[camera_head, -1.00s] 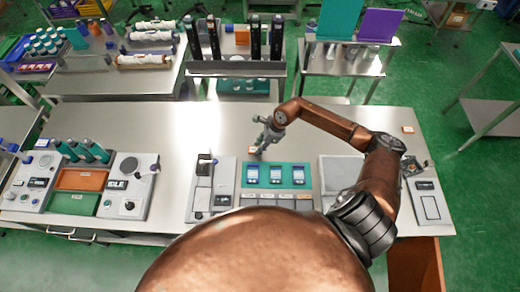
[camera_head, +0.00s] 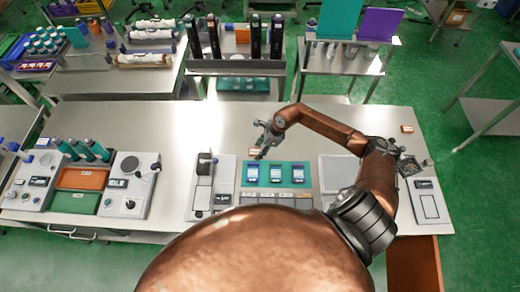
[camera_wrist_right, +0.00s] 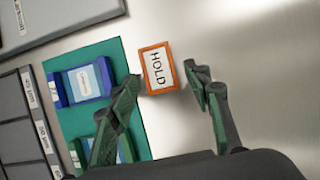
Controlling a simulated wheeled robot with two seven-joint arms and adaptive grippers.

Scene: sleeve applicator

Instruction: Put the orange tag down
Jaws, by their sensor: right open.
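The orange tag (camera_wrist_right: 143,85) has a white face reading HOLD. It lies on the bare metal table top just beyond the teal mat's edge; in the head view the tag (camera_head: 252,152) shows small beside the fingers. My right gripper (camera_wrist_right: 168,84) is open, its fingers apart on either side of the tag's near end in the wrist view. Neither finger visibly grips the tag, and the exact height above it cannot be told. In the head view the right gripper (camera_head: 262,153) points down at the back of the teal mat. My left gripper is out of view.
The teal mat (camera_head: 246,184) carries blue-and-white packs in front of the gripper. A grey device (camera_head: 203,190) stands left of it, a grey plate (camera_head: 338,172) right. Another small orange tag (camera_head: 407,129) lies at the back right. Table left of the gripper is clear.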

